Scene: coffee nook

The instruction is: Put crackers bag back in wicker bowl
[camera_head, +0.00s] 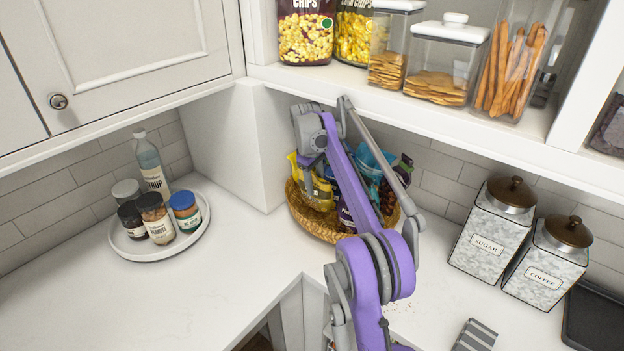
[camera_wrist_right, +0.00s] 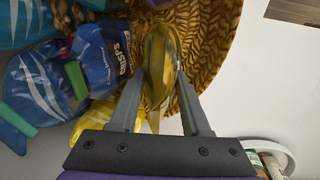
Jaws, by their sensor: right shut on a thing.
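The wicker bowl (camera_head: 325,229) stands on the corner counter under the shelf, and its woven wall also shows in the right wrist view (camera_wrist_right: 213,45). A yellow bag (camera_head: 316,192) is at the left part of the bowl. In the right wrist view the yellow bag (camera_wrist_right: 158,62) is between the fingers of my right gripper (camera_wrist_right: 160,82), which is shut on it. The bag's label is not readable, so I cannot tell if it is the crackers bag. My right arm hides part of the bowl. My left gripper is not in view.
Blue and dark snack bags (camera_wrist_right: 103,50) crowd the bowl beside my gripper. The shelf edge (camera_head: 400,105) hangs above. A round white tray (camera_head: 160,245) with jars is left; sugar (camera_head: 485,243) and coffee (camera_head: 543,272) canisters are right. The front-left counter is clear.

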